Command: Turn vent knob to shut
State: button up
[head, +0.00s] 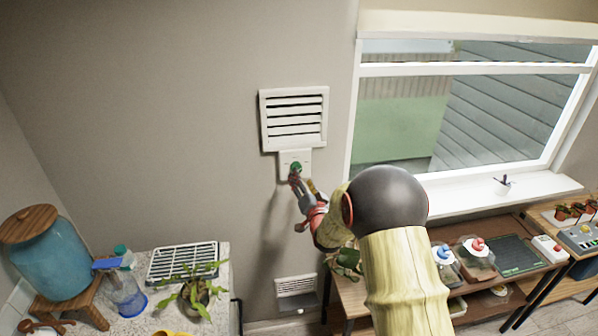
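The vent (294,118) is a white louvred panel on the wall, with dark gaps showing between its slats. Below it is a small white plate (304,158) bearing the green vent knob (295,167). My gripper (296,181) is at the lower part of the knob, reaching up from my arm at the right. Its fingertips overlap the knob's lower edge in this view. The fingers are small and partly hidden, so I cannot tell whether they are closed on the knob.
A window (470,110) with a white sill is right of the vent. A counter at lower left holds a blue dispenser (52,255), spray bottle (124,290), white rack (182,262) and plant (192,292). A wooden bench (480,232) with devices stands at right. A lower vent (295,285) is near the floor.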

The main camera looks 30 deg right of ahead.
jog(key=x, duration=0.5)
jog(key=shift+w, duration=0.2)
jog(key=shift+c, duration=1.2)
jog(key=c, duration=0.9)
